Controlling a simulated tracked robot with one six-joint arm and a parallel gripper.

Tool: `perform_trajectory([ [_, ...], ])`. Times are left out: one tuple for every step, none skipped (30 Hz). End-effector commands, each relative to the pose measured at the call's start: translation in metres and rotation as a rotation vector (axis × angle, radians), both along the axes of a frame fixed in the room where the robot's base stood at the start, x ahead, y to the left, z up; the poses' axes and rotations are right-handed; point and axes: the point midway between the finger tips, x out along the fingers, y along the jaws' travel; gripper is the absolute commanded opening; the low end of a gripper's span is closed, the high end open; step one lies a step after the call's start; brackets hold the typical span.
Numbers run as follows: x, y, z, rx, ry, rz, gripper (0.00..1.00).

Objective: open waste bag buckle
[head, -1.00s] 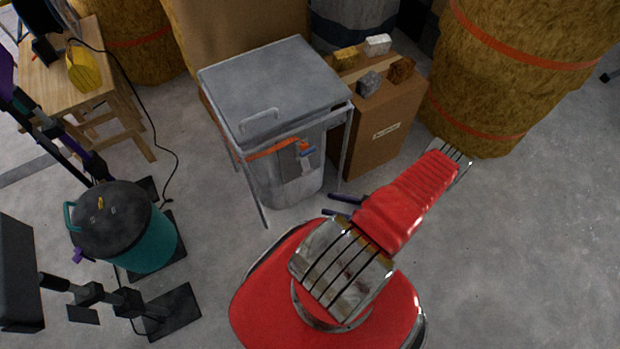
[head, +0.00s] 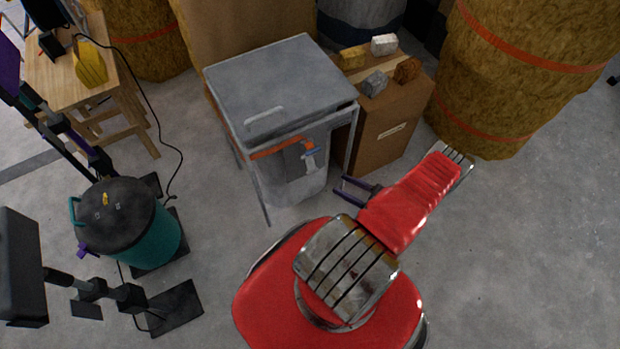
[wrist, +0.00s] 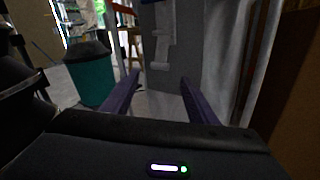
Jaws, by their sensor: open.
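The grey waste bag stand (head: 285,85) with a flat lid and a grey bag (head: 268,178) under it stands in the middle of the head view. An orange strap (head: 264,151) crosses the bag's front and meets a buckle (head: 309,154) with a blue and white part. In the wrist view a pale strap and buckle (wrist: 161,46) hang on the grey bag face ahead. My gripper (head: 340,185) is open and empty, to the lower right of the buckle and apart from it. Its two purple fingers also show in the wrist view (wrist: 159,88), with the buckle above and beyond them.
A cardboard box (head: 392,125) with several small blocks on top stands right of the stand. A teal drum (head: 150,238) is at left. A wooden stool (head: 72,75) and straw-coloured bales (head: 530,60) stand farther back. The floor at right is clear.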

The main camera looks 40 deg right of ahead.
Motion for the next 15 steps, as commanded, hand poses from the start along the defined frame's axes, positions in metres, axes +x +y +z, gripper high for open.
perform_trajectory([
  [0.006, 0.002, 0.000, 0.000, 0.000, 0.003, 0.53],
  [0.009, 0.003, 0.000, 0.000, 0.000, 0.004, 0.53],
  [0.013, 0.004, 0.000, 0.000, 0.000, 0.003, 0.53],
  [0.017, 0.005, 0.000, -0.001, 0.000, 0.003, 0.53],
  [0.020, 0.006, 0.000, -0.001, 0.000, 0.004, 0.53],
  [0.024, 0.007, 0.000, -0.001, 0.000, 0.003, 0.53],
  [0.027, 0.008, 0.000, -0.001, 0.000, 0.002, 0.53],
  [0.031, 0.009, 0.000, 0.000, 0.000, 0.003, 0.53],
  [0.035, 0.011, 0.000, 0.000, 0.000, 0.003, 0.53],
  [0.038, 0.011, 0.000, 0.000, 0.001, 0.002, 0.53],
  [0.041, 0.012, 0.000, 0.000, 0.001, 0.002, 0.53],
  [0.046, 0.013, 0.000, 0.000, 0.000, 0.003, 0.53],
  [0.049, 0.014, 0.000, 0.000, 0.001, 0.002, 0.53],
  [0.052, 0.015, 0.000, 0.000, 0.001, 0.001, 0.53],
  [0.056, 0.016, 0.000, 0.000, 0.001, 0.002, 0.53],
])
